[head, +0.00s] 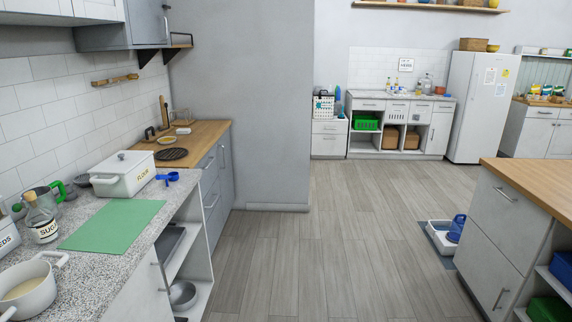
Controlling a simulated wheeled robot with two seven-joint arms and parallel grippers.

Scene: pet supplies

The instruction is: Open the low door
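Several low doors are in the head view, and I cannot tell which one the task means. A white door (142,299) with a bar handle is at the lower left, under the speckled counter, and looks closed. The far counter has a narrow white door (439,132) at its right end, also closed. Grey fronts (213,185) with bar handles under the wooden worktop at left look closed. The island at right has closed white fronts (485,255) with bar handles. Neither of my grippers is in view.
The wood floor (335,240) is clear in the middle. A white tray (440,243) with a blue bottle (457,228) is on the floor beside the island. A grey wall juts out ahead.

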